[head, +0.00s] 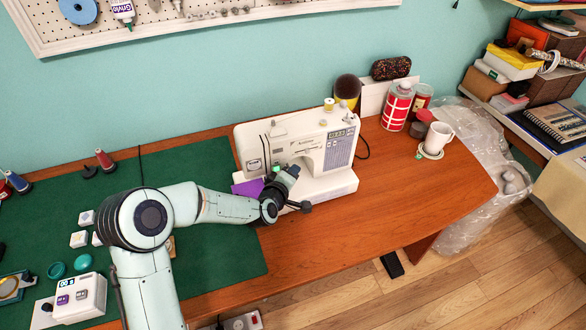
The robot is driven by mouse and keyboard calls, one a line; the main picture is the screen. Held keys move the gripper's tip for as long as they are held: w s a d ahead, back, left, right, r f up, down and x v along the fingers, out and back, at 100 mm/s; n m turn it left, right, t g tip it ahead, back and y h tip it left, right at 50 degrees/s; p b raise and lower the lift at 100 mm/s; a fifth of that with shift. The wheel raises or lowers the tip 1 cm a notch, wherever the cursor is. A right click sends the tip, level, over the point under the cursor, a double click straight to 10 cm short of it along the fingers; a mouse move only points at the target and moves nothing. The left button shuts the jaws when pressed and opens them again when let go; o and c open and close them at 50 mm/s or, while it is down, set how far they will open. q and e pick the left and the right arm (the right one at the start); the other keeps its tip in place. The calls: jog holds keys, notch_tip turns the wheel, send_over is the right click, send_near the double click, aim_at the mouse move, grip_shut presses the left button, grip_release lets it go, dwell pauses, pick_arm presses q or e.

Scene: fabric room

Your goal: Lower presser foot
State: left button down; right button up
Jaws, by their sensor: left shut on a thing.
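A white sewing machine (345,140) stands on the wooden table, partly over a green mat, with purple fabric (247,188) by its base. My left arm comes in from the left, and my left gripper (288,174) is at the machine's needle area, below its head. The gripper is shut on a small part there, seemingly the presser foot lever. That part and the presser foot are hidden behind the gripper, so the foot's height cannot be told. My right gripper is not in view.
A green mat (215,165) covers the table's left side, with a white box (80,298) and small blocks. A red-and-white bottle (396,106) and a white mug (438,138) stand right of the machine. The wooden table (420,190) is clear at the front right.

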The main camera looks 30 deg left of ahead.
pick_arm(q)
jog(key=shift+s+a+f+m+g+y+p, duration=0.1)
jog(key=shift+f+m+g+y+p, duration=0.15)
jog(key=shift+m+g+p, duration=0.7)
jog(key=shift+s+a+f+g+y+p, duration=0.15)
jog(key=shift+f+g+y+p, duration=0.15)
jog(key=shift+p, duration=0.5)
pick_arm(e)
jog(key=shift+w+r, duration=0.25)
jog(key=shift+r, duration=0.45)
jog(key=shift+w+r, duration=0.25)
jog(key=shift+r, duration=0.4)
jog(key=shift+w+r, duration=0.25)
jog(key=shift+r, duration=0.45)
pick_arm(q)
jog(key=c, duration=1.6)
grip_release()
jog(key=shift+o, duration=0.2)
jog(key=b+v, duration=0.1)
jog(key=v, duration=1.2)
jog(key=shift+s, duration=0.2)
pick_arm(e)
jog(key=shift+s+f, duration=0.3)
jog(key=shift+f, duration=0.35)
